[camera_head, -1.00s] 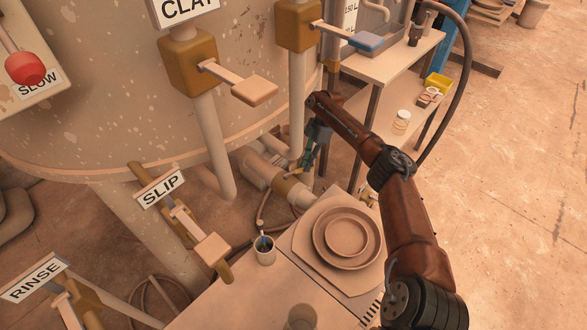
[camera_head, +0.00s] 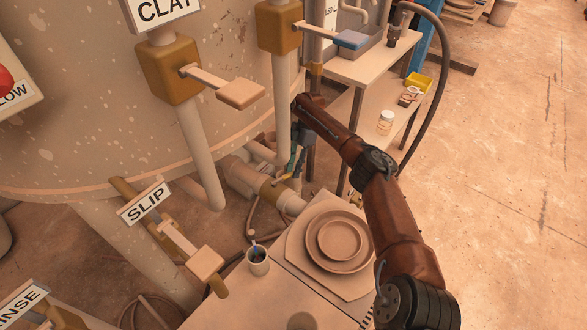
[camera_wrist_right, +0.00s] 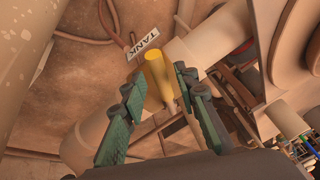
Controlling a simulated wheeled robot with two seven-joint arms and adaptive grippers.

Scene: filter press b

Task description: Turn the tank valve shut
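The tank valve's yellow handle (camera_wrist_right: 158,75) shows in the right wrist view beside a TANK label (camera_wrist_right: 143,44) on the pipework. In the head view the handle (camera_head: 285,177) is a small yellow spot low by the pale pipe at the tank's foot. My right gripper (camera_head: 294,168) reaches down there from the right. In the wrist view its green fingers (camera_wrist_right: 160,82) stand apart, one on each side of the handle, with the fingertips close to it. Contact is hard to tell. My left gripper is out of view.
Levers marked CLAY (camera_head: 241,95) and SLIP (camera_head: 205,264) stand left of my arm. A blue-ended lever (camera_head: 350,40) is above it. A table with stacked plates (camera_head: 338,240) and a cup (camera_head: 258,262) lies below. Shelves (camera_head: 375,68) stand behind; open floor is at right.

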